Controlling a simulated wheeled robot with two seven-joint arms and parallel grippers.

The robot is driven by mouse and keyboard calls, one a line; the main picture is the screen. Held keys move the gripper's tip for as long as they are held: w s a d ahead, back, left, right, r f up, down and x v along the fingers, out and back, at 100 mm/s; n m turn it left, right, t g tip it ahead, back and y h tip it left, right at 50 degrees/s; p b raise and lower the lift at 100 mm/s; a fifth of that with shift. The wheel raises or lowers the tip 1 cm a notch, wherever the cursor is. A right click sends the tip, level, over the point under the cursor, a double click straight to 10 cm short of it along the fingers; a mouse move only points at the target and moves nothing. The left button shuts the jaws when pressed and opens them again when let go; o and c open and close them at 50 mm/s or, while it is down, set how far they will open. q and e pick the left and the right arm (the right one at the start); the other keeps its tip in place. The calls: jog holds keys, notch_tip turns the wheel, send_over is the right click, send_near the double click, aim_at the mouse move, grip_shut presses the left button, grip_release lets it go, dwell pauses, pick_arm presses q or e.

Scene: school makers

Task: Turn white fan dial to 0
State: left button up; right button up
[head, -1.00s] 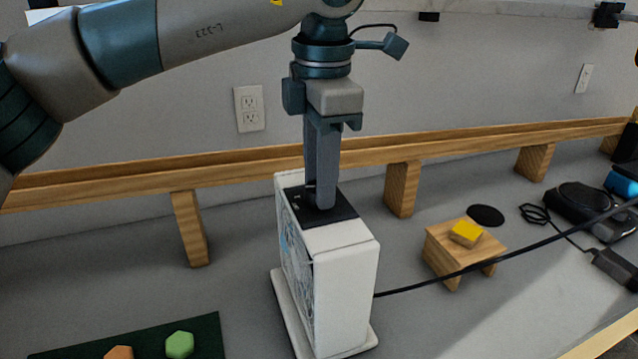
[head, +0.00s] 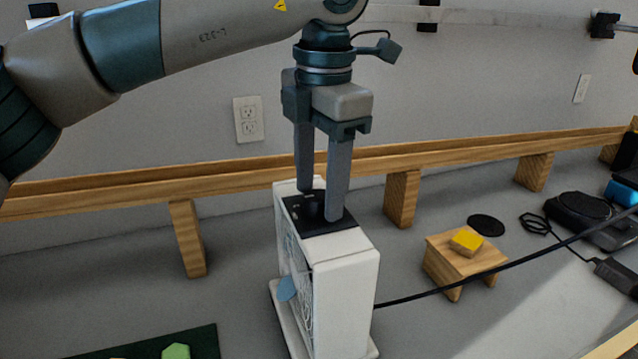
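The white fan (head: 343,290) stands upright on the grey table in the head view, with a black panel (head: 318,222) on its top. A dark dial (head: 311,206) sits on that panel, partly hidden by the fingers. The number it points to cannot be read. My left gripper (head: 322,203) points straight down over the panel. Its two fingers are spread apart, one on each side of the dial, with no clear sign of touching it. My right gripper is not in view.
A black cable (head: 480,268) runs right from the fan. A small wooden stand (head: 458,262) with a yellow block (head: 466,241) is to the right. A dark green mat (head: 200,345) lies front left. A wooden rail (head: 235,177) runs behind the fan.

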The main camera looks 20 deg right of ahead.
pick_arm(q)
jog(key=shift+r, duration=0.1)
dwell(0.4)
notch_tip(320, 180, up, 10)
notch_tip(320, 180, up, 6)
jog(key=p, duration=0.2)
send_over(322, 198)
jog(key=shift+s+r, duration=0.2)
jog(key=shift+r, duration=0.35)
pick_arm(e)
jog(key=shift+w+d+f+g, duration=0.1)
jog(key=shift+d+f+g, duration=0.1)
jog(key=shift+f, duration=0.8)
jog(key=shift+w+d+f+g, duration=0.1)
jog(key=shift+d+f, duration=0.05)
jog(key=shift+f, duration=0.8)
pick_arm(q)
jog(key=shift+r, duration=0.1)
